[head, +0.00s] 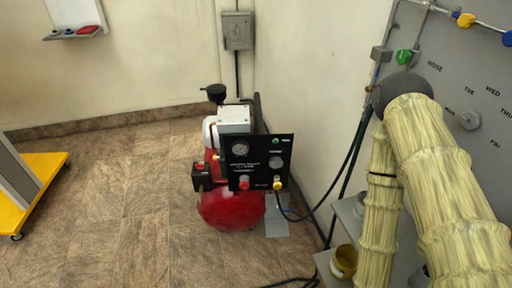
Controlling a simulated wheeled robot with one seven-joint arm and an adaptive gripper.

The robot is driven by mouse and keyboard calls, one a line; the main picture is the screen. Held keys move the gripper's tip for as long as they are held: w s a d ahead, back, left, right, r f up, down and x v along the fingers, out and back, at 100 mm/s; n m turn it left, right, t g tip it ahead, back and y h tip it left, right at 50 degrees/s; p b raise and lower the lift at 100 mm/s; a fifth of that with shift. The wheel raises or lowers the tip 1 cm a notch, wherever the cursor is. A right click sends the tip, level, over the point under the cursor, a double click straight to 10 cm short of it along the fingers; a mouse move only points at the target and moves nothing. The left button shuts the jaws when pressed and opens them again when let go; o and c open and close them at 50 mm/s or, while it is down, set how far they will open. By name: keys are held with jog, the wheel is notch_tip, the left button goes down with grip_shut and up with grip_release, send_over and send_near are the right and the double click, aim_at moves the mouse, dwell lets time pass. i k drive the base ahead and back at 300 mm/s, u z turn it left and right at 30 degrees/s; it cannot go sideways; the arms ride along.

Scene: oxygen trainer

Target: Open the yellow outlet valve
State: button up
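A yellow knob (277,184) sits at the lower right of the black control panel (259,163) on the red compressor (232,209). A red knob (244,182) is to its left. Another yellow valve handle (466,20) is on the wall pipe at the upper right. I cannot read from the labels which one is the outlet valve, nor tell how far either is turned. My arm, in a pale yellow sleeve with a dark joint, fills the right side. My gripper is out of view, so its place relative to the valves does not show.
The grey wall panel (466,72) carries a green valve (403,56) and blue handles. A yellow cup (343,261) stands below my arm. A yellow cart (42,168) is at the left. The floor between is clear.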

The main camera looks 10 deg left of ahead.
aim_at(277, 185)
jog(key=k, duration=1.75)
jog(key=u, duration=0.7)
jog(key=i, duration=1.4)
jog(key=z, duration=0.5)
